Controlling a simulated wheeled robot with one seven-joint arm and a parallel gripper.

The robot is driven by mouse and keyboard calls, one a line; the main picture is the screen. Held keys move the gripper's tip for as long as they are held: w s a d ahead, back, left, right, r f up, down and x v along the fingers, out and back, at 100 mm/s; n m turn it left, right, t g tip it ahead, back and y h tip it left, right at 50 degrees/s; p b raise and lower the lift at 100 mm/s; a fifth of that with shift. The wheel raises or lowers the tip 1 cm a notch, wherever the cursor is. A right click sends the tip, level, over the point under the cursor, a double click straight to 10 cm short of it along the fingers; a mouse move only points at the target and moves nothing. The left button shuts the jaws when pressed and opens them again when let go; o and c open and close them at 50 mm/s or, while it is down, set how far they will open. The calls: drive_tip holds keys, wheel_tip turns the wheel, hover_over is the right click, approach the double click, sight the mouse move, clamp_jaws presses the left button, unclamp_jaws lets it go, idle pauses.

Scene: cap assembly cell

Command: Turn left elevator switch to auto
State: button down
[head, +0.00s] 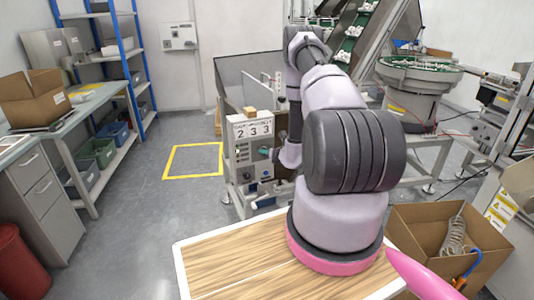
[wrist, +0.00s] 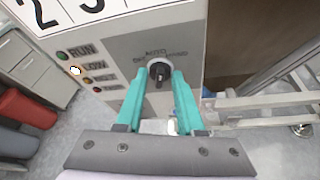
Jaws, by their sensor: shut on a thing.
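The elevator switch (wrist: 159,69) is a black rotary knob on a grey control panel (wrist: 140,50) in the wrist view. Lettering around it shows AUTO above, with further labels left and right that are hard to read. My gripper (wrist: 159,80) has two teal fingers, one on each side of the knob, shut on it. The knob's pointer seems to face roughly up, but its exact setting is too small to tell. In the head view the control box (head: 243,152) stands left of my arm, with number plates 2 3 3 on top; my fingers are not clear there.
Indicator lights (wrist: 75,70) line the panel's left side. A metal frame (wrist: 270,105) stands right of the box. In the head view, an open cardboard box (head: 405,225) is at the right, a workbench (head: 75,105) at the left. Floor left of the box is clear.

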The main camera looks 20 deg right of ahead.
drive_tip(key=shift+a+n+h, duration=0.15)
drive_tip(key=shift+n+h, duration=0.55)
drive_tip(key=shift+n, duration=0.4)
drive_tip(key=c, duration=0.5)
unclamp_jaws()
drive_tip(key=shift+s, duration=0.1)
drive_tip(key=v, duration=1)
drive_tip(key=shift+s+a+r, duration=0.1)
drive_tip(key=shift+s+r, duration=0.15)
